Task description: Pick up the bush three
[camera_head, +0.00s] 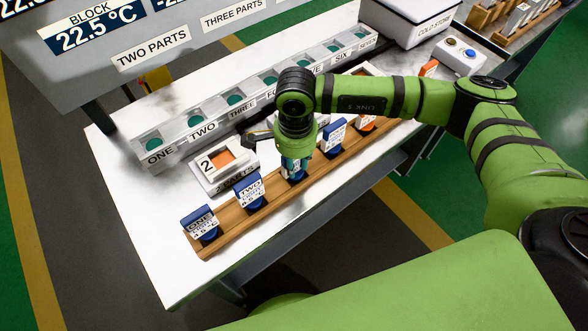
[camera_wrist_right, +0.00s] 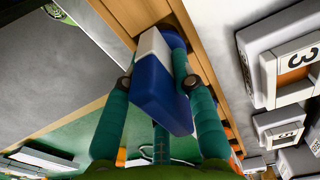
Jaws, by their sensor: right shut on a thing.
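The wooden rack (camera_head: 222,238) on the white table holds blue-tagged bushes in a row. Bush ONE (camera_head: 201,222) and bush TWO (camera_head: 250,190) stand upright in its left part. My right gripper (camera_head: 296,170) points down over the third place, between bush TWO and another blue-tagged bush (camera_head: 334,137). It is shut on bush three, which is mostly hidden by the fingers in the head view. In the right wrist view, bush three (camera_wrist_right: 162,92) shows as a blue and white block between the teal fingers, at the rack. I cannot tell whether it has left its hole. My left gripper is out of view.
A grey row of labelled pockets (camera_head: 187,150) runs behind the rack. A small white fixture (camera_head: 222,168) with an orange window and the number 2 sits between them. A white cold-store box (camera_head: 410,18) and a button box (camera_head: 460,55) stand at the back right.

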